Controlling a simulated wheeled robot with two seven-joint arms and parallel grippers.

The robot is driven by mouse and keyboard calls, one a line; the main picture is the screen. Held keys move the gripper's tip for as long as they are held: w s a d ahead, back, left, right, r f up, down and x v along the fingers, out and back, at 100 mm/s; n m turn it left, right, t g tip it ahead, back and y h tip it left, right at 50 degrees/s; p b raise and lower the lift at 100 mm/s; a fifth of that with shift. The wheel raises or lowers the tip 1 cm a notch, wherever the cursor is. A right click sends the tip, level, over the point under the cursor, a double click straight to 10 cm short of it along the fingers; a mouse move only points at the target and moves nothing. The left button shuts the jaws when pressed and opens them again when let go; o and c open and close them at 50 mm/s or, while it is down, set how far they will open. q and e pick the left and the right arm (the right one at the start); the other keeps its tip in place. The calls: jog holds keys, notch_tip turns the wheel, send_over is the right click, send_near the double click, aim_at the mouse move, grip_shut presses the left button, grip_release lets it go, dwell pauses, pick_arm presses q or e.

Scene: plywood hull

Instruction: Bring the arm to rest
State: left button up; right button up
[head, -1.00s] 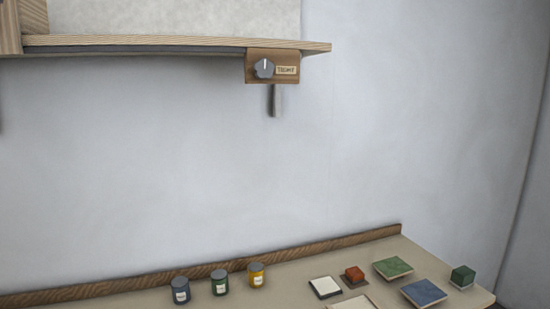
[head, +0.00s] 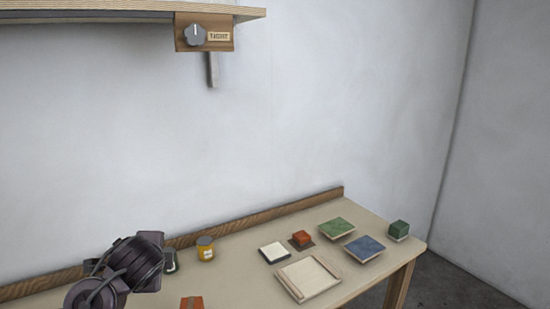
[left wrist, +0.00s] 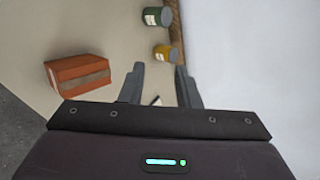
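My left arm shows at the lower left of the head view, over the table's left part; its fingertips are not clear there. In the left wrist view my left gripper (left wrist: 160,85) has its two grey fingers apart, with nothing seen held between them. An orange-brown box (left wrist: 78,75) lies on the table to the left of the fingers in that view; its top also shows at the bottom edge of the head view (head: 192,302). My right gripper is in neither view.
The table (head: 237,275) holds a yellow jar (head: 205,248), a green jar (left wrist: 156,16), a white pad (head: 273,252), a red block (head: 302,239), green (head: 336,228) and blue tiles (head: 365,248), a green cube (head: 398,230) and a wooden tray (head: 335,269). A shelf with a knob (head: 194,35) hangs above.

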pick_arm(q)
jog(key=s+d+f+n+g+h, duration=0.2)
jog(key=s+d+f+n+g, duration=0.15)
jog(key=s+f+n, duration=0.6)
jog(key=s+d+f+n+g+h, duration=0.35)
jog(key=s+f, duration=0.65)
jog(key=s, duration=0.8)
notch_tip(320, 180, down, 31)
jog(key=s+y, duration=0.2)
jog(key=s+a+f+g, duration=0.1)
jog(key=s+a+f, duration=0.2)
jog(key=s+f, duration=1.3)
jog(key=s, duration=0.3)
jog(key=shift+s+a+f+n+g, duration=0.2)
jog(key=shift+f+n+g, duration=0.1)
jog(key=shift+f, duration=0.1)
